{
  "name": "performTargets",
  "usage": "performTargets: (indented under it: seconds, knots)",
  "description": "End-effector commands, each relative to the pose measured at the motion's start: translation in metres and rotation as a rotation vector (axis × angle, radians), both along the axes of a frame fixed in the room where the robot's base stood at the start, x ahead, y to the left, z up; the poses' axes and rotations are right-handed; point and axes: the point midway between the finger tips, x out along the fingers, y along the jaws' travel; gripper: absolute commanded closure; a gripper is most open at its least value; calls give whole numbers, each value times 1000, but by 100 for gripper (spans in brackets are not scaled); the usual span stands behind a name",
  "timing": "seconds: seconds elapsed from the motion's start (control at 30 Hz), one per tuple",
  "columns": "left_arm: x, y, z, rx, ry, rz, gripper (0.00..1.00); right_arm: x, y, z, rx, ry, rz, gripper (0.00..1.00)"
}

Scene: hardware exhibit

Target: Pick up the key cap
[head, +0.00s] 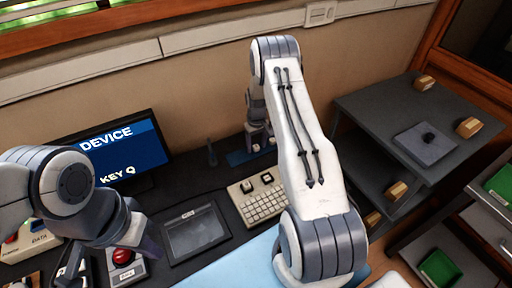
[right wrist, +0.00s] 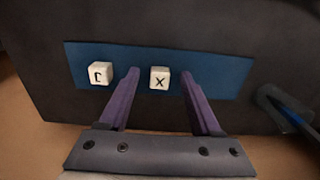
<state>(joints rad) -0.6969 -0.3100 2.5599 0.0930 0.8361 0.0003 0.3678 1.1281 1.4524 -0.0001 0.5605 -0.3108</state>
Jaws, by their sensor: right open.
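Two white key caps lie on a blue mat (right wrist: 215,72) in the right wrist view. One key cap (right wrist: 160,78) reads X and sits between the fingertips of my open right gripper (right wrist: 160,72), with a gap on both sides. The other key cap (right wrist: 100,74), with a letter like an upside-down J, lies left of the fingers. In the head view my right gripper (head: 262,138) hangs over the blue mat (head: 237,158) behind the keyboard (head: 262,206). My left gripper (head: 112,265) is at the lower left, its fingers apart near a red button (head: 123,256).
A monitor (head: 125,145) reads DEVICE and KEY Q. The keyboard has dark spots in its top row. A dark tablet-like panel (head: 195,232) lies left of it. A blue-tipped tool (right wrist: 287,105) lies right of the mat.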

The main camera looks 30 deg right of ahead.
Motion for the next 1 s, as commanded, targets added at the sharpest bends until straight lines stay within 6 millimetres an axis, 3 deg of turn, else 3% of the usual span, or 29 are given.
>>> performTargets:
  seconds: [0.1, 0.27, 0.73, 1.0]
  knots:
    - [0, 0, 0, 0, 0, 0, 100, 0, 0, 0, 0, 0, 0, 39]
    - [0, 0, 0, 0, 0, 0, 100, 0, 0, 0, 0, 0, 0, 100]
    - [0, 0, -2, 0, 0, 0, 100, 0, 0, 4, 0, -1, 0, 100]
    - [0, 0, -16, 0, 0, -1, 100, 1, -1, 33, -1, -4, 0, 100]
